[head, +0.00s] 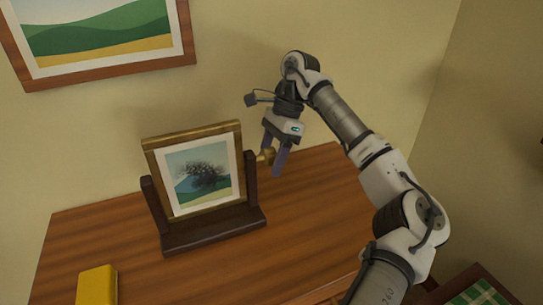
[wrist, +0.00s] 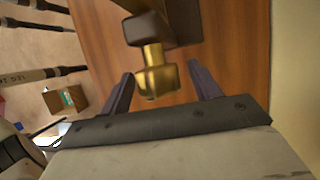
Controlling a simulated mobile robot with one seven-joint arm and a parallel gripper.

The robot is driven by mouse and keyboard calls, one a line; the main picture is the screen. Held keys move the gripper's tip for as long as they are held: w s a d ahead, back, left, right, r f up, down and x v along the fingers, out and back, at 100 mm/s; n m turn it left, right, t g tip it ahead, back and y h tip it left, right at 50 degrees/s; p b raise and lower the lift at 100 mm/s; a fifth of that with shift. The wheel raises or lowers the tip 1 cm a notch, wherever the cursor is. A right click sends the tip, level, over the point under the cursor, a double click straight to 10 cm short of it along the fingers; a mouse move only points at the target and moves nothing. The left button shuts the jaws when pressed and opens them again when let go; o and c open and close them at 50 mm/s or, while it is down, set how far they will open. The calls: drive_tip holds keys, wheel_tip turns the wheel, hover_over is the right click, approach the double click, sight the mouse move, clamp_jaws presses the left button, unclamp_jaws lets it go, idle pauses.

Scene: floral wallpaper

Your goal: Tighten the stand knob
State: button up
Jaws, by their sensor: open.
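A brass knob (head: 266,156) sticks out from the right side of a dark wooden stand (head: 215,233). The stand holds a gold-framed picture of a tree (head: 201,178), which leans back a little. My gripper (head: 275,158) is at the knob, pointing down. In the wrist view, the knob (wrist: 157,75) lies between the two dark fingers of my gripper (wrist: 158,84), with a gap on each side. The fingers are open. The stand's dark post (wrist: 180,20) shows beyond the knob.
The stand is on a wooden table (head: 310,225) with free room to its right. A yellow block (head: 97,285) is at the front left. A framed landscape (head: 100,45) hangs on the wall behind. A green checked cloth (head: 480,294) shows at the lower right.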

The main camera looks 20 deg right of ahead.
drive_tip(key=p+v, duration=0.3)
drive_tip(key=v, duration=1.1)
